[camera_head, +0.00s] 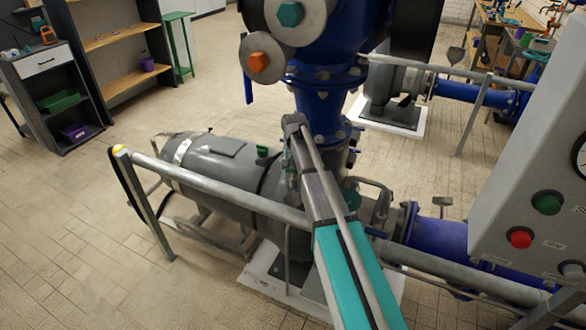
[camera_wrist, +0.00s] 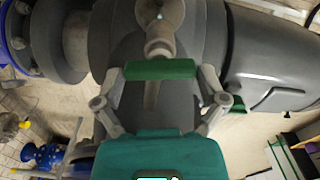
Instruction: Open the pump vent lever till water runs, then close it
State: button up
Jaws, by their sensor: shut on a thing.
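The pump vent lever shows in the wrist view as a green bar-shaped handle (camera_wrist: 160,69). It lies crosswise below a grey metal fitting (camera_wrist: 158,38) on the grey pump body. My gripper (camera_wrist: 160,75) has one finger at each end of the green handle and is shut on it. A short brownish pipe stub (camera_wrist: 151,95) shows just below the handle. I see no clear stream of water. In the head view my arm reaches to the pump (camera_head: 225,165), and the gripper and lever cannot be made out there.
A grey guard rail (camera_head: 230,190) runs in front of the pump, close to my arm. Blue pipework (camera_head: 322,105) rises behind the arm. A grey control panel (camera_head: 535,170) with red and green buttons stands at the right. The tiled floor at the left (camera_head: 70,240) is clear.

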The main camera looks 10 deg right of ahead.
jog(key=shift+m, duration=1.3)
jog(key=o, duration=0.8)
jog(key=shift+n, duration=0.3)
